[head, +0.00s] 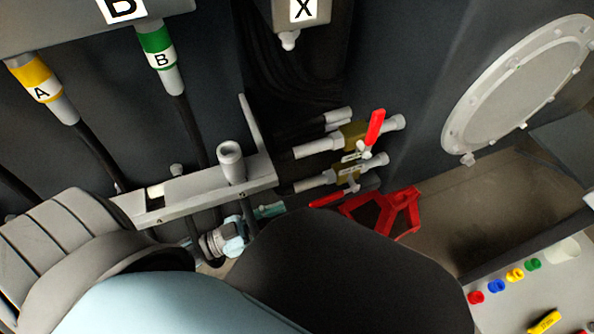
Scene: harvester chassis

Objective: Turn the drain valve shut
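Two small brass valves with grey pipe ends sit right of centre. The upper valve (354,136) has a red handle (375,127) standing up crosswise to its pipe. The lower valve (345,173) has a red lever (328,199) lying roughly along its pipe and pointing left. Their tags are too small to read, so I cannot tell which is the drain valve. My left arm fills the bottom left and centre, with its dark link just below the lower lever. This arm largely hides my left gripper, and I cannot make out its fingertips. My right gripper is out of view.
A grey bracket (190,193) with an upright socket stands left of the valves. Hoses with yellow A (40,88) and green B (160,60) connectors hang left. A red frame (388,211) is below the valves. A round cover (518,88) is right.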

